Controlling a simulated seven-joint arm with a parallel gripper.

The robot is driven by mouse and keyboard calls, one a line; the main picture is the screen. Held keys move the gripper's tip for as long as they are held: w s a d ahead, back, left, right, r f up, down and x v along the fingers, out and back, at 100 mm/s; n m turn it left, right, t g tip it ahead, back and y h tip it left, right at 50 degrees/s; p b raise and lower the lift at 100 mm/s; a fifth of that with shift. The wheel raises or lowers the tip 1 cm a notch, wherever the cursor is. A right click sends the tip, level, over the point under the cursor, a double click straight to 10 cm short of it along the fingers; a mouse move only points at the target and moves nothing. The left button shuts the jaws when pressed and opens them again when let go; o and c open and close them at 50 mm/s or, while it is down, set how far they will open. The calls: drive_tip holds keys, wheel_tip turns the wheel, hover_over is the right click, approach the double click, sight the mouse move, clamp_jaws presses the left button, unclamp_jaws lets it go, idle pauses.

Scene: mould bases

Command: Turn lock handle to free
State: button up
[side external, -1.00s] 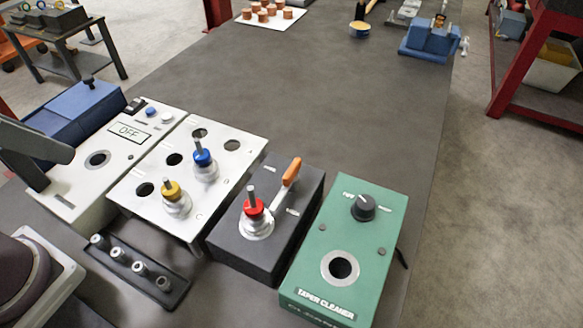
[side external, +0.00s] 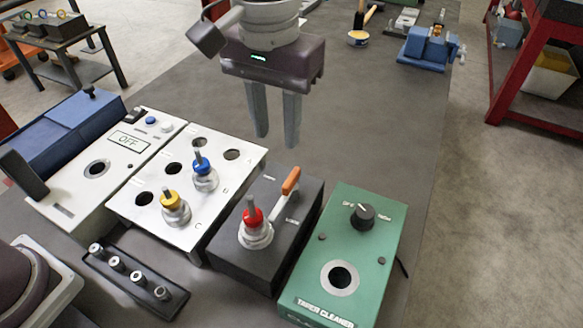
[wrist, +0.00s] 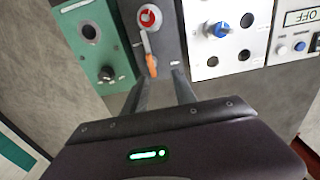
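The lock handle (side external: 291,181) is an orange-tipped lever on top of a dark grey box (side external: 240,262). It also shows in the wrist view (wrist: 149,50), just beyond my fingertips. A red-collared tool holder (side external: 254,222) stands upright in the box beside the handle. Small lettering marks the box on either side of the handle; one label seems to read "LOCK". My gripper (side external: 277,142) hangs above and behind the handle, fingers pointing down, with a gap between them. It is open and empty, and it appears apart from the handle.
A green taper cleaner box (side external: 312,247) with a black knob stands to the right. A white rack (side external: 150,204) with blue and yellow holders stands to the left. A small black tray (side external: 125,281) lies in front.

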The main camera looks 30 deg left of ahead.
sight(292, 177)
drive_tip(key=shift+w+d+f, duration=0.15)
drive_tip(key=shift+d+f, duration=1)
drive_tip(key=shift+f, duration=0.1)
wheel_tip(292, 177, down, 6)
drive_tip(key=shift+a+f, duration=0.1)
drive_tip(key=shift+f, duration=0.15)
drive_tip(key=shift+c, duration=0.2)
clamp_jaws()
